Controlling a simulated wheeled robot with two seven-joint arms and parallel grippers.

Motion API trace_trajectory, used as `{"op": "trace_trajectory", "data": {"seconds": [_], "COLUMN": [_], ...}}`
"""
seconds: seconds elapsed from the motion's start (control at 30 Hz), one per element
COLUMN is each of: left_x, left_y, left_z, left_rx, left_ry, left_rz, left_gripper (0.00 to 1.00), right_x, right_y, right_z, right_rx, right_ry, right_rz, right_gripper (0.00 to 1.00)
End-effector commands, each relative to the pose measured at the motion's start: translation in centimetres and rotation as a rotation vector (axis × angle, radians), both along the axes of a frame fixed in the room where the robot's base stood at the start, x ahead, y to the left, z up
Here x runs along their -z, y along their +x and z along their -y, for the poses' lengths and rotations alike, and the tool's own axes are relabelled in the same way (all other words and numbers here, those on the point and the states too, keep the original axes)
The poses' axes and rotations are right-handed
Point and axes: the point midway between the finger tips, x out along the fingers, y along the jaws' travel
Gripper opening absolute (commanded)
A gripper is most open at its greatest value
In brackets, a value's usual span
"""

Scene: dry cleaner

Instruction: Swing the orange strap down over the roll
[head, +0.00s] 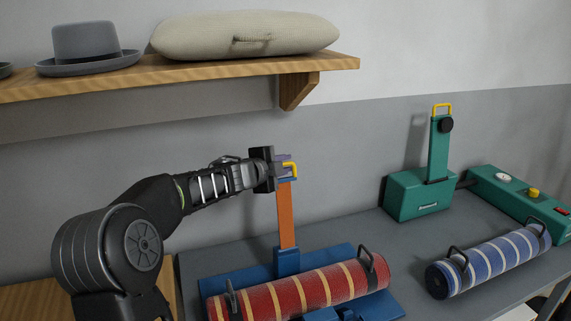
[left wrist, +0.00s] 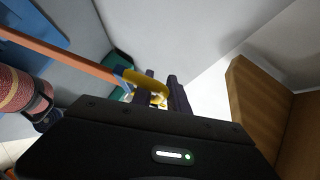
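The orange strap (head: 286,215) stands upright from its blue base (head: 240,276), behind a red roll (head: 300,290) with cream stripes. A yellow handle (head: 293,169) sits at the strap's top. My left gripper (head: 282,166) is at that handle, coming from the left. In the left wrist view the strap (left wrist: 65,54) runs in from the left, and the yellow handle (left wrist: 152,80) lies at the two dark fingers (left wrist: 162,92). The fingers stand apart, with a gap between them; firm contact cannot be made out. My right gripper is out of view.
A wooden shelf (head: 215,76) with a grey hat (head: 88,48) and a beige cushion (head: 245,35) hangs above my left arm. To the right stand a green strap device (head: 418,194), a blue striped roll (head: 492,262) and a green control box (head: 518,200).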

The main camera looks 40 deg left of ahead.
Motion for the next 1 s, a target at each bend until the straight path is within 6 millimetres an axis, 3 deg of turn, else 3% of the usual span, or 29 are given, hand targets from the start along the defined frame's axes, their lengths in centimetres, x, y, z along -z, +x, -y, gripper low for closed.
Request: {"op": "trace_trajectory", "data": {"seconds": [0.37,0.6,1.0], "left_x": [0.19,0.2,0.22], "left_y": [0.73,0.7,0.69], "left_z": [-0.05,-0.05,-0.05], "left_rx": [0.0,0.0,0.0], "left_ry": [0.0,0.0,0.0], "left_rz": [0.001,0.0,0.0], "left_gripper": [0.2,0.01,0.0], "right_x": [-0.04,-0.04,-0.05], "right_y": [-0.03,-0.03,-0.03], "right_z": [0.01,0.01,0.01], "right_rx": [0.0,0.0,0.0], "right_ry": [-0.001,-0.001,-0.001], "right_rz": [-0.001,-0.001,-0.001], "right_gripper": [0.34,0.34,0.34]}}
